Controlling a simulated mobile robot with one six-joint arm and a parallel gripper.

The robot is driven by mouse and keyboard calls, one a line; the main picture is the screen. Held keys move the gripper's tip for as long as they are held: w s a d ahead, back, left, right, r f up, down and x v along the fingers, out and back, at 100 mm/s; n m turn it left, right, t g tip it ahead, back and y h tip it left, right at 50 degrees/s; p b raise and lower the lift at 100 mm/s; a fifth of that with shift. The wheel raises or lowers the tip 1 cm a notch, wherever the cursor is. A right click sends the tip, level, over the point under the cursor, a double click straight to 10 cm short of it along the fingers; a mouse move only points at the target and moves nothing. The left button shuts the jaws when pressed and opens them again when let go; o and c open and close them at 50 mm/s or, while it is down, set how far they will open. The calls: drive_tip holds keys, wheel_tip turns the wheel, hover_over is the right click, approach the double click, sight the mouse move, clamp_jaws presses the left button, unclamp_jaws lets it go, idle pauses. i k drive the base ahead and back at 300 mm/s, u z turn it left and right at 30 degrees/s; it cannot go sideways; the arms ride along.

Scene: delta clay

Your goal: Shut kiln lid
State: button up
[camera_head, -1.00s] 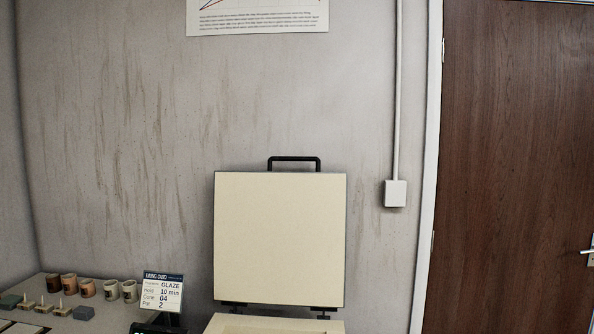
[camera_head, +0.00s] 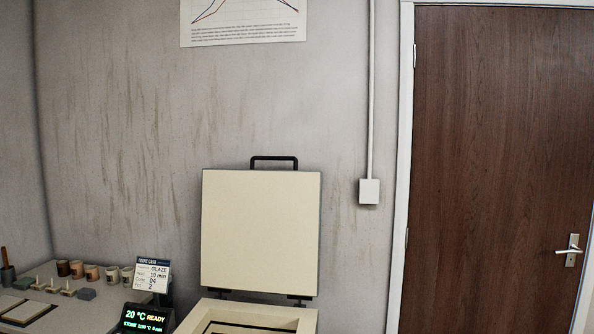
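The kiln lid (camera_head: 261,230) stands open and upright at the back of the kiln, its cream inner face toward me. A black handle (camera_head: 274,160) runs along its top edge. Two dark hinges join it to the kiln body below. The kiln's cream rim (camera_head: 300,318) shows at the bottom edge of the view, with part of the dark opening inside it. The rest of the kiln is cut off. My gripper is not in view.
A kiln display (camera_head: 146,318) reads 20 °C READY. A firing card (camera_head: 152,272) stands behind it. A table (camera_head: 60,295) at left holds several small cups. A wall box (camera_head: 369,191) and a brown door (camera_head: 497,150) are at right.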

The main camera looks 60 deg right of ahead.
sight(261, 229)
drive_tip(key=u, duration=0.1)
drive_tip(key=k, duration=1.6)
drive_tip(key=z, duration=1.2)
drive_tip(key=i, duration=1.15)
